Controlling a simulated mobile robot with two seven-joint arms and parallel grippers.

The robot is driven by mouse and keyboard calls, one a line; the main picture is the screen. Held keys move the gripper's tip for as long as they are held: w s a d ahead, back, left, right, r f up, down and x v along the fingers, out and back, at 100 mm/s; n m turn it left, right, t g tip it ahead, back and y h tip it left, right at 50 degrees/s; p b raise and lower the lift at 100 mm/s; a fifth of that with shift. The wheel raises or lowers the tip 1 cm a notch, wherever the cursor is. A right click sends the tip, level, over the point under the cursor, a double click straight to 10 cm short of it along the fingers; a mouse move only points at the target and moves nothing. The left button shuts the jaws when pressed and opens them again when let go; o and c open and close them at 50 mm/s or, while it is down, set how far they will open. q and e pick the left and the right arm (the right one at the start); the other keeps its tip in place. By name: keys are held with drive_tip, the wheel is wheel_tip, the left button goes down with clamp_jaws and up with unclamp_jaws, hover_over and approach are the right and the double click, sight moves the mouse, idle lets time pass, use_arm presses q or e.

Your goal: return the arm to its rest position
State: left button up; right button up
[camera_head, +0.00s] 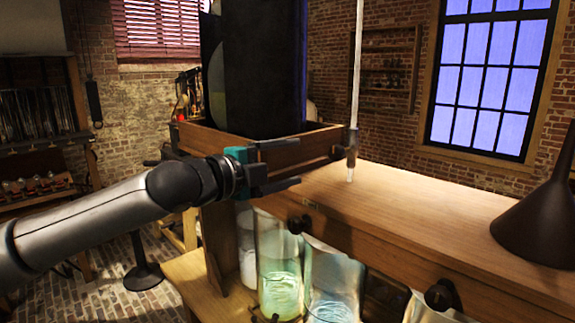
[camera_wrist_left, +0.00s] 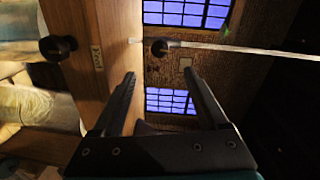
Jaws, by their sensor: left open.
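My left arm comes in from the left in the head view, and its gripper (camera_head: 318,170) is beside the wooden frame at the near end of the bench. In the left wrist view the two fingers of this gripper (camera_wrist_left: 160,75) stand apart with nothing between them. A thin pale tube (camera_head: 357,70) with a dark valve (camera_head: 351,140) hangs past the fingers in the head view. The same tube (camera_wrist_left: 235,49) crosses beyond the fingertips in the left wrist view. My right gripper is not in view.
A wooden bench (camera_head: 430,208) runs to the right, with a dark funnel (camera_head: 540,232) on it. Below it stand a greenish glass jar (camera_head: 279,265) and a bluish glass jar (camera_head: 333,278). A dark knob (camera_head: 299,224) sticks out of its front. A large dark cylinder (camera_head: 262,70) rises behind the gripper.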

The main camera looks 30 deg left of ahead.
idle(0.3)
use_arm(q)
drive_tip(key=s+d+f+n+g+y, duration=0.1)
drive_tip(key=s+d+f+n+g, duration=0.3)
drive_tip(key=f, duration=0.8)
drive_tip(key=s+d+f+n+g+y, duration=0.1)
drive_tip(key=s+d+f+n, duration=0.4)
drive_tip(key=f, duration=0.8)
drive_tip(key=s+f+n+g+y, duration=0.2)
drive_tip(key=s+f+n+g, duration=0.4)
drive_tip(key=s, duration=0.5)
drive_tip(key=s+f+n+g+y, duration=0.2)
drive_tip(key=s+f+n, duration=0.2)
drive_tip(key=s+f, duration=0.65)
wheel_tip(320, 180, down, 28)
drive_tip(key=s+g+b, duration=0.1)
drive_tip(key=s+b, duration=0.2)
drive_tip(key=b, duration=0.5)
drive_tip(key=s+a+f+b, duration=0.1)
drive_tip(key=s+f+b, duration=0.2)
drive_tip(key=s+f, duration=0.4)
drive_tip(key=s+a+f+m+g+b, duration=0.1)
drive_tip(key=s+a+f+b, duration=0.1)
drive_tip(key=s+f, duration=0.5)
wheel_tip(320, 180, down, 6)
drive_tip(key=shift+s+f+b, duration=0.2)
drive_tip(key=shift+s+b, duration=0.2)
drive_tip(key=shift+b, duration=0.3)
